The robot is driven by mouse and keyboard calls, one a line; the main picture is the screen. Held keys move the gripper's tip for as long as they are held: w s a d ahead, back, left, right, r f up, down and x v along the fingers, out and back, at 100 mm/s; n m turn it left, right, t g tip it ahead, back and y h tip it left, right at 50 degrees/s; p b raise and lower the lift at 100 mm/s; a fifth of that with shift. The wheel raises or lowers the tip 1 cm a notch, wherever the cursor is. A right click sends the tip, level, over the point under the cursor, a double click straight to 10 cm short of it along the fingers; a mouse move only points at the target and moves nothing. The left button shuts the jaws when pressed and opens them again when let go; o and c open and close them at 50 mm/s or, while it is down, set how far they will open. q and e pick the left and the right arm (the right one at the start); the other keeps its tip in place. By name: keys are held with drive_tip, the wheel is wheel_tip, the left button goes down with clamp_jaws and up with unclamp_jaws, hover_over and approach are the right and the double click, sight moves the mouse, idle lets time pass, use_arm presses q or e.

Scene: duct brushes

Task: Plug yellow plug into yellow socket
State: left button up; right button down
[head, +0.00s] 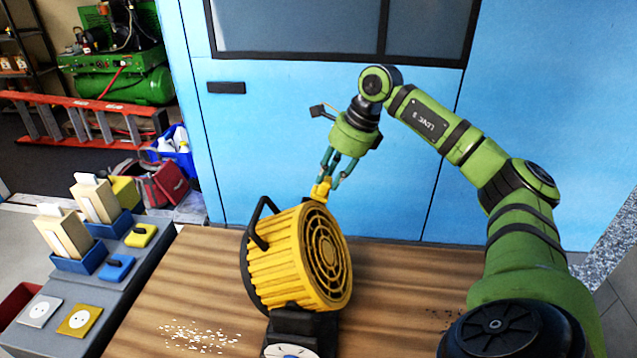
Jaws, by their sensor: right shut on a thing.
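My right gripper (332,178) is shut on a small yellow piece, the yellow plug (321,190), and points down. The plug is in front of or just above the top of a ribbed yellow machine (283,262); I cannot tell whether they touch. The yellow socket (79,320), a square plate with a round white face and two dark holes, lies on the grey bench at the lower left, far from the gripper. My left gripper is not in view.
A white socket plate (40,311) lies beside the yellow one. A blue block (117,267), a yellow block (139,235) and two blue card holders (80,259) share the bench. White bits (200,337) are scattered on the wooden tabletop (400,290). A blue wall (290,100) stands behind.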

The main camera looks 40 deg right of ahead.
drive_tip(key=s+r+b, duration=0.2)
drive_tip(key=s+r, duration=0.1)
drive_tip(key=s, duration=0.3)
drive_tip(key=shift+a+r, duration=0.3)
drive_tip(key=shift+a, duration=0.15)
drive_tip(key=shift+s, duration=0.1)
